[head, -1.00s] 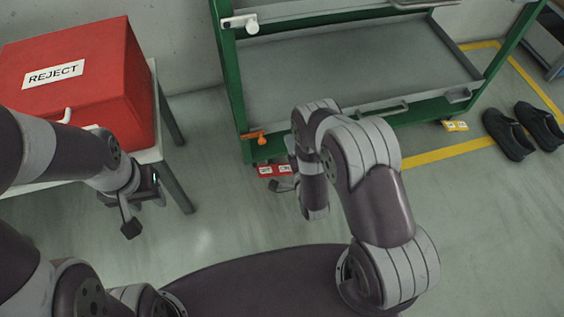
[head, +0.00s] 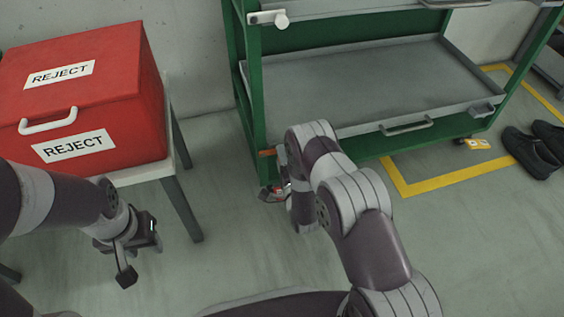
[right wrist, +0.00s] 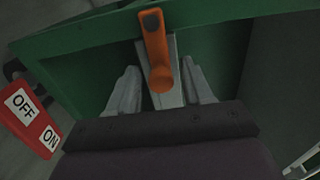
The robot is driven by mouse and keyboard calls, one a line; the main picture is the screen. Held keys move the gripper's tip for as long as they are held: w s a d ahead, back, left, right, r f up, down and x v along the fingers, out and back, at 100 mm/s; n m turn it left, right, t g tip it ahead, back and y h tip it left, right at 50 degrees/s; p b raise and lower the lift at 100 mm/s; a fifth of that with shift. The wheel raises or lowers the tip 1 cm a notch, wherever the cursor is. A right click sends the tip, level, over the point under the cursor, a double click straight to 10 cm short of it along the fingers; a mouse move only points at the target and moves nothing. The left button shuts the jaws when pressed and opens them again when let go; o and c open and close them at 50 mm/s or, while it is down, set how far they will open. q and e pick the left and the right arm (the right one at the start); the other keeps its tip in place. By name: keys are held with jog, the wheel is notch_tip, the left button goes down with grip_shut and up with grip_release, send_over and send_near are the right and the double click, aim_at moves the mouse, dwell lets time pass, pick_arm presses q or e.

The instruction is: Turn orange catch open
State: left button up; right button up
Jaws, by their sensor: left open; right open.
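The orange catch (head: 267,152) sits low on the green corner post of the cart, beside my right forearm in the head view. In the right wrist view the orange catch (right wrist: 156,50) is a short rounded lever on a grey plate, close to upright and slightly tilted. My right gripper (right wrist: 160,88) is open, with one finger on each side of the catch's lower end. I cannot tell whether either finger touches it. In the head view my right arm largely hides that gripper. My left gripper (head: 140,257) is open and empty, below the white table.
The green cart (head: 252,100) has grey trays. A red reject box (head: 110,105) stands on the white table (head: 180,140) at left. A red ON/OFF tag (right wrist: 30,118) is beside the catch. Black shoes (head: 535,150) lie on the floor at right, near yellow floor lines.

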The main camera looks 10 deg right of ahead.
jog(key=shift+w, duration=0.2)
grip_shut()
jog(key=shift+r, duration=0.1)
